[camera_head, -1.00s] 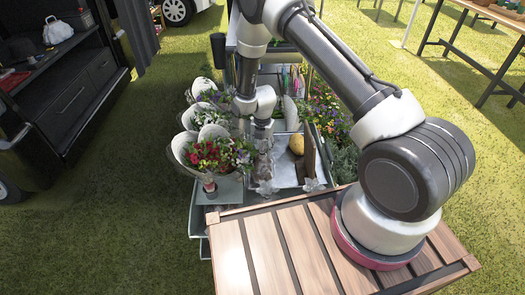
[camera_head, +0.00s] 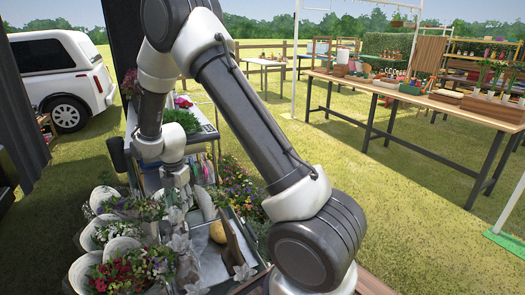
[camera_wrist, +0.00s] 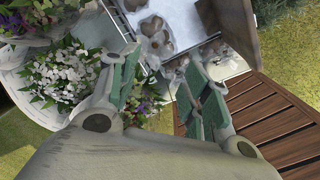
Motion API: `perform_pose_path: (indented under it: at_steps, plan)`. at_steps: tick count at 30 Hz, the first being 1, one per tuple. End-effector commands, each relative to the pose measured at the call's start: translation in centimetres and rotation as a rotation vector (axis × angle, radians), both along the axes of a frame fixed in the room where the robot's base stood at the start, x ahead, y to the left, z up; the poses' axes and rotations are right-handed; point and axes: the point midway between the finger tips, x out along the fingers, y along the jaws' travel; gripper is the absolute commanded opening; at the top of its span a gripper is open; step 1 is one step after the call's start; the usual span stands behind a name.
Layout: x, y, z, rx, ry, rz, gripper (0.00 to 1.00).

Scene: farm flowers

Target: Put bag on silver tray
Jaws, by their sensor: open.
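A grey metal tray (camera_head: 211,268) stands low in the head view, with a rounded yellow-tan item (camera_head: 218,232) and an upright brown board (camera_head: 238,246) in it. In the wrist view the tray (camera_wrist: 188,18) has a pale floor and holds several brownish round lumps (camera_wrist: 156,36). I cannot tell whether these lumps belong to a bag; no bag is clearly recognisable. My gripper (camera_wrist: 163,88) is open, its two green-padded fingers apart with nothing held.
Wrapped bouquets (camera_head: 118,250) crowd the left of the tray. White flowers (camera_wrist: 62,75) are close to the left finger in the wrist view. Purple flowers (camera_head: 240,183) stand behind the tray. A slatted wooden surface (camera_wrist: 268,118) is at the right. A long table (camera_head: 425,98) stands far right on grass.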

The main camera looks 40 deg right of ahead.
Motion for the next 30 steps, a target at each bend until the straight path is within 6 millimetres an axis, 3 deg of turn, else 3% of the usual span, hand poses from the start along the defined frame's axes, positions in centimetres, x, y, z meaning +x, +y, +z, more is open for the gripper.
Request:
perform_pose_path:
  at_steps: [1, 6, 12, 15, 21, 24, 30]
  plan:
    - [-0.6, -1.2, 4.1, 0.015, -0.027, -0.122, 0.48]
    - [-5.1, -5.1, 14.5, 0.073, -0.078, -0.573, 0.48]
    - [-13.2, -9.2, 23.5, 0.169, -0.129, -1.100, 0.48]
    - [-17.9, -11.0, 26.5, 0.230, -0.148, -1.360, 0.48]
    - [-26.8, -13.3, 29.2, 0.357, -0.168, -1.822, 0.48]
    - [-29.7, -13.8, 29.4, 0.409, -0.169, -1.979, 0.48]
    - [-32.0, -14.2, 29.3, 0.453, -0.166, -2.117, 0.48]
